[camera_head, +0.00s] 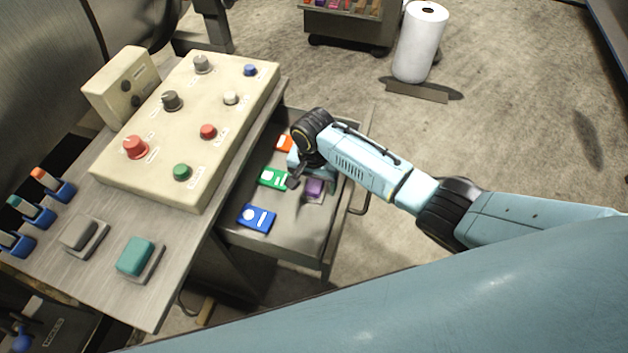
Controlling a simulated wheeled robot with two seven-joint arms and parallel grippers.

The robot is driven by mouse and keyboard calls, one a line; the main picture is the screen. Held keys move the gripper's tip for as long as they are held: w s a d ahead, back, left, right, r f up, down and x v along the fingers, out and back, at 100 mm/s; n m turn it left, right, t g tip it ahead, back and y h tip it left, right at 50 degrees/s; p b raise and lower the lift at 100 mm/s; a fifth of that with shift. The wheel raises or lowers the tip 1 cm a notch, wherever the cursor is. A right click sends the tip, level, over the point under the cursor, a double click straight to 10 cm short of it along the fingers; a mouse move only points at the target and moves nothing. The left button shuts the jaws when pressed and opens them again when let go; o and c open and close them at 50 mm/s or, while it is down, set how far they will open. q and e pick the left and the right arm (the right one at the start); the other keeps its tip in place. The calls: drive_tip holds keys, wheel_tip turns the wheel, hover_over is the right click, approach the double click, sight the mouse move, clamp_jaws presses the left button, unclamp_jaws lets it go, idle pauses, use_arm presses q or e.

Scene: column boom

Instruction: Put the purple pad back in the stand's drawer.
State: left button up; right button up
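The purple pad (314,187) shows at the drawer, just below my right gripper, which partly covers it. I cannot tell whether it rests on the drawer floor or hangs slightly above it. The stand's drawer (290,240) is pulled out at the right side of the stand. My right gripper (305,182) reaches into the drawer from the right. One dark finger shows left of the pad; the other finger is not clear, so its grip on the pad cannot be told. My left gripper is out of view.
Orange (284,143), green (273,177) and blue (257,217) cards lie in the drawer. A control box (190,130) with knobs stands on the stand top. Grey (80,233) and teal (135,256) pads sit in front.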

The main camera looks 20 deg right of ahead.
sight(314, 184)
wheel_tip(314, 184, up, 13)
drive_tip(key=p, duration=0.3)
drive_tip(key=shift+r+p, duration=0.2)
drive_tip(key=shift+p, duration=0.15)
idle(0.6)
